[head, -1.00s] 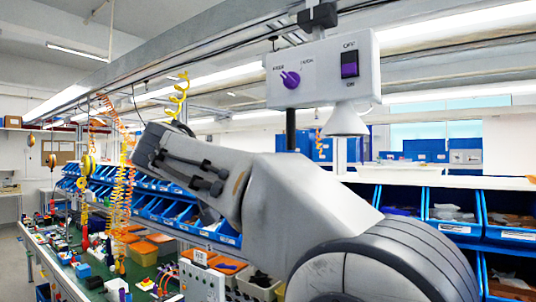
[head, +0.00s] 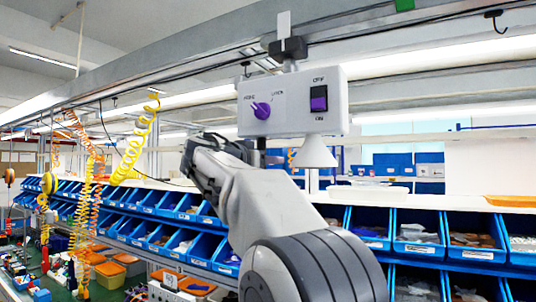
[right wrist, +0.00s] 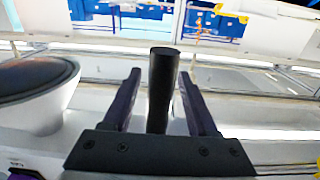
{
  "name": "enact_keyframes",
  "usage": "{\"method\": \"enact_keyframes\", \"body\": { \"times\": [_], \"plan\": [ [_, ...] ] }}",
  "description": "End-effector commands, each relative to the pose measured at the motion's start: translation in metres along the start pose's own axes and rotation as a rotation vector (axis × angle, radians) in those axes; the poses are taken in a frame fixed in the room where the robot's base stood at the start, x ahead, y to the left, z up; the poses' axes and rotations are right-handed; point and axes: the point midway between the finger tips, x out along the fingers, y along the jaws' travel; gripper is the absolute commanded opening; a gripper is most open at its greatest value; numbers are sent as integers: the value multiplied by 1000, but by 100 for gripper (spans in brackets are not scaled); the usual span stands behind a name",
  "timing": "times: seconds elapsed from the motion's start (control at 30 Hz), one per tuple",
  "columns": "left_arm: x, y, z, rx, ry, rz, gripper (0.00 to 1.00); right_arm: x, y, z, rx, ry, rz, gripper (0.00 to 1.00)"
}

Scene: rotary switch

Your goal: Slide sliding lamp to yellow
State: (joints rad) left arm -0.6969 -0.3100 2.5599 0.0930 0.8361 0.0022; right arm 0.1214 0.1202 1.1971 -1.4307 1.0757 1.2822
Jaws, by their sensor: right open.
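The sliding lamp is a white box (head: 293,104) hanging from an overhead rail (head: 215,58). Its front has a purple knob (head: 262,110), a purple rocker switch (head: 319,98) and a white cone-shaped lamp (head: 317,152) underneath. A black handle (head: 258,146) hangs below the box; in the right wrist view it (right wrist: 161,95) stands between the fingers of my right gripper (right wrist: 160,76). These fingers are open, with gaps on both sides of the handle. My left gripper is not seen. No yellow mark shows on the rail.
A white mark (head: 284,24) is on the rail above the lamp, and a green mark (head: 404,4) is farther right. A black hook (head: 494,19) hangs at the right. Yellow coiled hoses (head: 136,142) hang at the left. Blue bins (head: 418,232) line the shelves behind.

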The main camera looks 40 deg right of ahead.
Motion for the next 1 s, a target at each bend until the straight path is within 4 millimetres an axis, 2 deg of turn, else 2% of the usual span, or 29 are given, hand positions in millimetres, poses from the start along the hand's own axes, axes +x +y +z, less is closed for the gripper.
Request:
{"method": "enact_keyframes", "body": {
  "times": [0.33, 0.37, 0.4, 0.5, 1.0],
  "plan": [
    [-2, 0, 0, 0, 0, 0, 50, 6, 0, 1, 0, 0, -1, 58],
    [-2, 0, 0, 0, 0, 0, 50, 5, 0, 1, 0, 0, -1, 51],
    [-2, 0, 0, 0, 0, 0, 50, 5, 0, 1, 0, 0, -1, 36],
    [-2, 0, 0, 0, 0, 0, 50, 5, 0, 1, 0, 0, -1, 0],
    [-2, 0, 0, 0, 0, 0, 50, 5, -1, 0, 0, 0, -2, 0]
  ]
}}
